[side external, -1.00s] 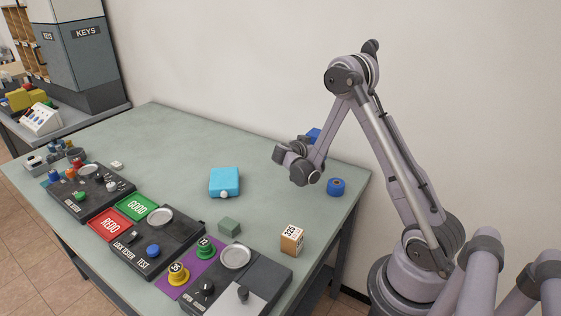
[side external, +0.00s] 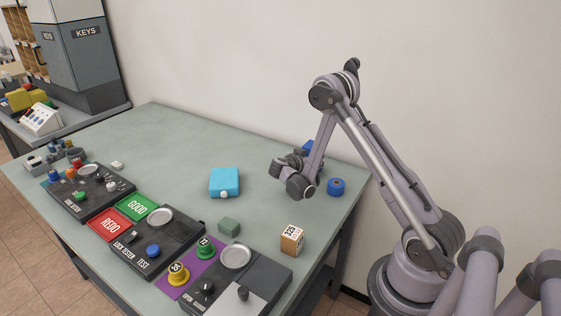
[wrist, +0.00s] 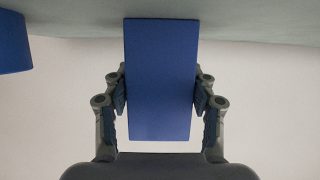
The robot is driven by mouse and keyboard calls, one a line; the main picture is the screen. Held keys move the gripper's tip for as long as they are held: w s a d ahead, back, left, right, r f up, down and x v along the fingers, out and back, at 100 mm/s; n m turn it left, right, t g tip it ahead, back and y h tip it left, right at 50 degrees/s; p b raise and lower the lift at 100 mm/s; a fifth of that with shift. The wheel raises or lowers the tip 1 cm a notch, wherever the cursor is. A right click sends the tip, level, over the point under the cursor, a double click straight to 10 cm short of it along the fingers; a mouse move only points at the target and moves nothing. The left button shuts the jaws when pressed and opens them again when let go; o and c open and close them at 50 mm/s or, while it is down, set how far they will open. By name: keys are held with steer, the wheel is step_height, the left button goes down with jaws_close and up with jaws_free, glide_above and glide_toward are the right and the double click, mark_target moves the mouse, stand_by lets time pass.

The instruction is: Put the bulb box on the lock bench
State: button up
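A plain blue box (wrist: 161,80), which I take to be the bulb box, sits upright between the finger pads of my gripper (wrist: 160,95) in the wrist view. The pads are against its two sides. In the side view my gripper (side external: 292,162) is over the right back of the green-grey bench (side external: 165,140), near the wall. Only part of the blue box (side external: 307,146) shows behind it. I cannot tell whether the box touches the bench top. The bench carries a panel marked LOCK TESTER (side external: 150,250).
A blue roll (side external: 336,187) stands just right of my gripper. A light blue case (side external: 225,182) lies mid-bench. The bench's back left is clear.

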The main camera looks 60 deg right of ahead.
steer(key=shift+o, duration=1.2)
steer(key=shift+r, duration=0.1)
steer(key=a+r+n+t+y, duration=0.1)
steer(key=a+r+n+y, duration=0.2)
steer(key=a, duration=0.4)
steer(key=s+a+r+n+t+y, duration=0.1)
steer(key=a+r+n, duration=0.25)
steer(key=a, duration=0.35)
steer(key=a+r+n+t+y, duration=0.1)
steer(key=a+r+n+y, duration=0.1)
steer(key=a+r, duration=0.35)
steer(key=s+a+r+n+t+y, duration=0.1)
steer(key=s+a+n+t+y, duration=0.1)
steer(key=a, duration=0.6)
steer(key=s+a+r+n+t+y, duration=0.2)
steer(key=s+a+n+y, duration=0.3)
steer(key=s+a+n, duration=0.2)
steer(key=shift+s+a+r, duration=0.2)
steer(key=shift+s+a, duration=0.15)
steer(key=shift+a, duration=0.4)
